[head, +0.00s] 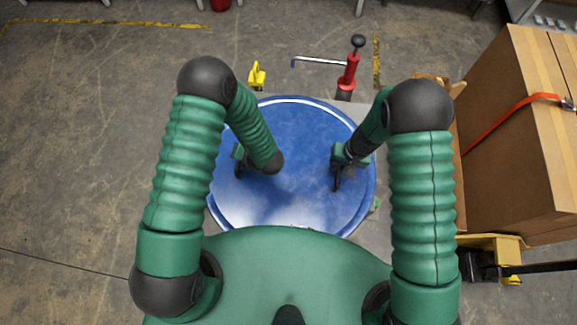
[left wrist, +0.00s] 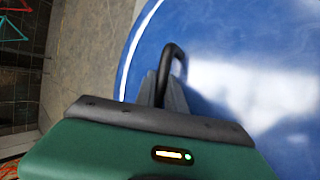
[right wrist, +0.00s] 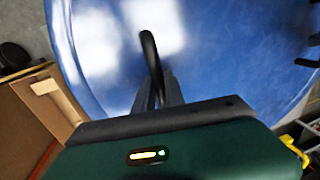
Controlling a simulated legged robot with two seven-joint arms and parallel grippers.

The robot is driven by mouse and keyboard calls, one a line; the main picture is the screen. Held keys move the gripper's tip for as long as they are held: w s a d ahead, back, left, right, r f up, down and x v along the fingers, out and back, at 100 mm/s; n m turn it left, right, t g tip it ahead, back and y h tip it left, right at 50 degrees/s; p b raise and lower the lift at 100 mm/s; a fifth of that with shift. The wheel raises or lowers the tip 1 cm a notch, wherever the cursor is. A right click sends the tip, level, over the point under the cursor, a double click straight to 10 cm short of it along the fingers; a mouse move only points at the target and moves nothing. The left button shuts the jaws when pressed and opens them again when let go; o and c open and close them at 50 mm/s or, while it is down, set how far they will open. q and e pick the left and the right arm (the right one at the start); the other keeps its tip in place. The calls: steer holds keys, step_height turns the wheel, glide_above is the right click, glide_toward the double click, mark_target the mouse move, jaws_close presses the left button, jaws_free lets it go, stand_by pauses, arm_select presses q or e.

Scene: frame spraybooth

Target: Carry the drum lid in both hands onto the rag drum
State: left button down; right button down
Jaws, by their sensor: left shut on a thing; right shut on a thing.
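The drum lid (head: 290,125) is a wide blue disc with a pale rim, in front of my body in the head view. It fills much of the left wrist view (left wrist: 225,70) and the right wrist view (right wrist: 215,50). My left gripper (head: 238,165) is shut on a black loop handle (left wrist: 174,55) at the lid's left side. My right gripper (head: 337,175) is shut on the other black handle (right wrist: 150,50) at the right side. The rag drum cannot be made out; the lid and my body hide what is beneath. I cannot tell whether the lid touches anything below.
A red tool with a black knob (head: 349,72) and a small yellow object (head: 256,76) stand beyond the lid. Strapped cardboard boxes (head: 510,150) crowd the right side, above a yellow pallet truck (head: 490,243). The concrete floor (head: 80,130) at left is clear.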

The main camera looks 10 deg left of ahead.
arm_select(q)
steer(key=shift+w+d+r, duration=0.15)
steer(key=shift+r, duration=0.05)
arm_select(e)
steer(key=shift+s+a+r, duration=0.1)
steer(key=shift+a+r, duration=0.05)
steer(key=shift+a, duration=0.1)
